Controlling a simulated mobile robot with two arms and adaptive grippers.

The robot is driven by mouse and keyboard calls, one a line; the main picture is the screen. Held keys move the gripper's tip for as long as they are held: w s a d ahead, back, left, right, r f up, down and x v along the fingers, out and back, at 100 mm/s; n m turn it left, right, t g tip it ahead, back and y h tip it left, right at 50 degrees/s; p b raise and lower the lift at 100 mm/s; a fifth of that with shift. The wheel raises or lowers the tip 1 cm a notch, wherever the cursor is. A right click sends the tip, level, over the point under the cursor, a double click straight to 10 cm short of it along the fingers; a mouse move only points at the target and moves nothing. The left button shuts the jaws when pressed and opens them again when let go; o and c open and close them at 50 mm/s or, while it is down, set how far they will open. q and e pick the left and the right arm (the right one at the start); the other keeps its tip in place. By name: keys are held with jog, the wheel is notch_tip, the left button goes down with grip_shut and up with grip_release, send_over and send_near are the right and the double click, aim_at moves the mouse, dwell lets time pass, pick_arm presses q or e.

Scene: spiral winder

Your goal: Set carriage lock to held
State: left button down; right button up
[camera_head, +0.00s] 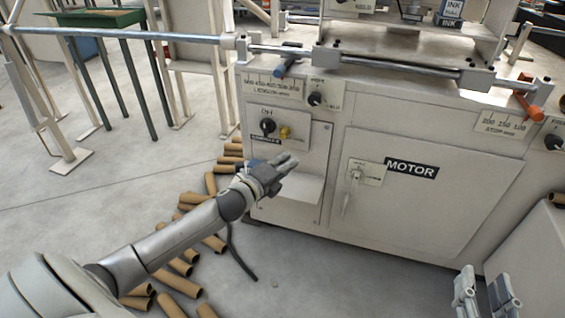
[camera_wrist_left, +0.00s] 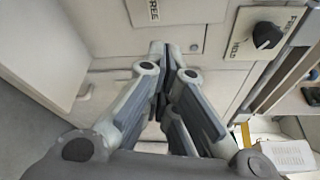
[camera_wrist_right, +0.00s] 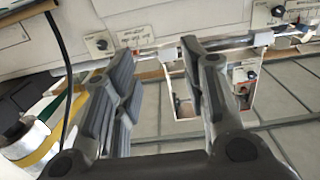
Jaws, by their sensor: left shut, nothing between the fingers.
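A black knob on a pale plate lettered FREE and HELD shows in the left wrist view (camera_wrist_left: 267,35). I cannot tell which word it points to. A black knob on the machine's upper front face in the head view (camera_head: 315,98), above and right of my left gripper, looks like the same one; its lettering is too small to read surely. My left gripper (camera_head: 290,162) is shut and empty, in front of the lower left panel, apart from the knob. My right gripper (camera_head: 483,297) is open and empty at the bottom right; it also shows in the right wrist view (camera_wrist_right: 158,62).
Another black knob (camera_head: 268,125) and a yellow knob (camera_head: 285,132) sit on the left panel. A pale lever (camera_head: 351,188) is on the door labelled MOTOR (camera_head: 430,210). A blue-handled clamp (camera_head: 288,66) and rod are above. Cardboard tubes (camera_head: 180,265) lie on the floor at left.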

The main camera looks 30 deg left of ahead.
pick_arm(q)
jog(key=shift+s+r, duration=0.1)
jog(key=shift+s, duration=0.9)
pick_arm(e)
jog(key=shift+s+d+f+g, duration=0.1)
jog(key=shift+f+g, duration=0.2)
jog(key=shift+f, duration=0.25)
jog(key=shift+s+d+f+g, duration=0.1)
jog(key=shift+f+g, duration=0.2)
jog(key=shift+f, duration=0.25)
